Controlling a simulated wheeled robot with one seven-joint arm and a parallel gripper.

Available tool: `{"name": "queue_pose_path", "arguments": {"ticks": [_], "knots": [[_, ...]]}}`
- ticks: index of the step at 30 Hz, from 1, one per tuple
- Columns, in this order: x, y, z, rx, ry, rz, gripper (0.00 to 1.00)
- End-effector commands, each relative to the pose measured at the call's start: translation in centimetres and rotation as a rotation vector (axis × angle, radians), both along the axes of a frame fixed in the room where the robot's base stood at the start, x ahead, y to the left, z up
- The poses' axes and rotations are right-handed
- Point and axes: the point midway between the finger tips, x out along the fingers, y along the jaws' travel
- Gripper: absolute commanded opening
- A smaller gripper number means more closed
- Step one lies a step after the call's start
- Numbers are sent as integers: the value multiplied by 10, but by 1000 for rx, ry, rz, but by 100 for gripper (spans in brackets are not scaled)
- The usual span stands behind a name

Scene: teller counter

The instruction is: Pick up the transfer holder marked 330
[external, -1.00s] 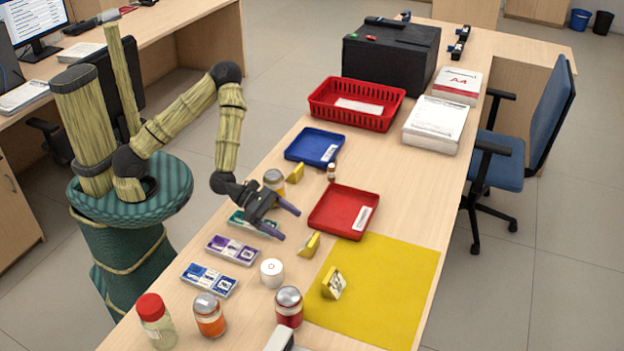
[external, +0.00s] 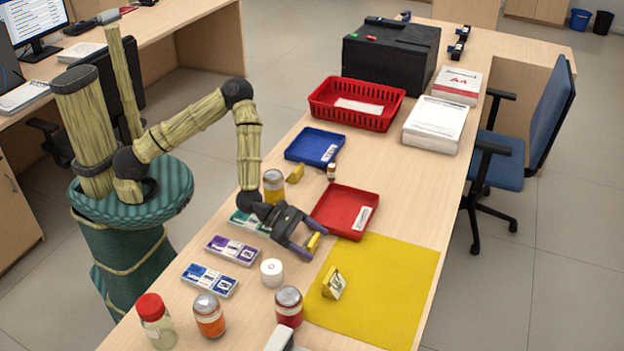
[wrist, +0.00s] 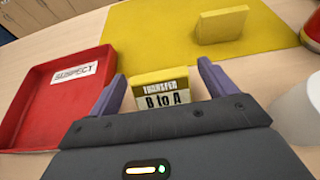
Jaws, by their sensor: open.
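A yellow transfer holder (external: 314,242) stands on the counter between the red tray and the yellow mat. In the wrist view this holder (wrist: 158,76) has a label reading "TRANSFER B to A"; its lower part is hidden by my gripper. My gripper (external: 308,246) is open and low, with one finger on each side of this holder; contact is not clear. A second yellow holder (external: 333,284) with a pale label stands on the yellow mat, and shows its plain back in the wrist view (wrist: 222,25). A third yellow holder (external: 295,173) stands by the blue tray. No 330 is readable on any.
The red tray (external: 316,221), labelled "SUSPECT" in the wrist view, lies close beside my gripper. A white round container (external: 271,272) and several jars stand on the near side. The yellow mat (external: 395,290) is mostly clear.

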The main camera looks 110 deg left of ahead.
Motion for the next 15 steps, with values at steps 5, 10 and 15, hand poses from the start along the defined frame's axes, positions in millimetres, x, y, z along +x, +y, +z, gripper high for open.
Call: {"name": "queue_pose_path", "arguments": {"ticks": [5, 10, 15], "knots": [[17, 0, -7, 0, 0, 0, 84], [18, 0, -8, 0, 0, 0, 84], [18, 0, -7, 0, 0, 0, 84]]}}
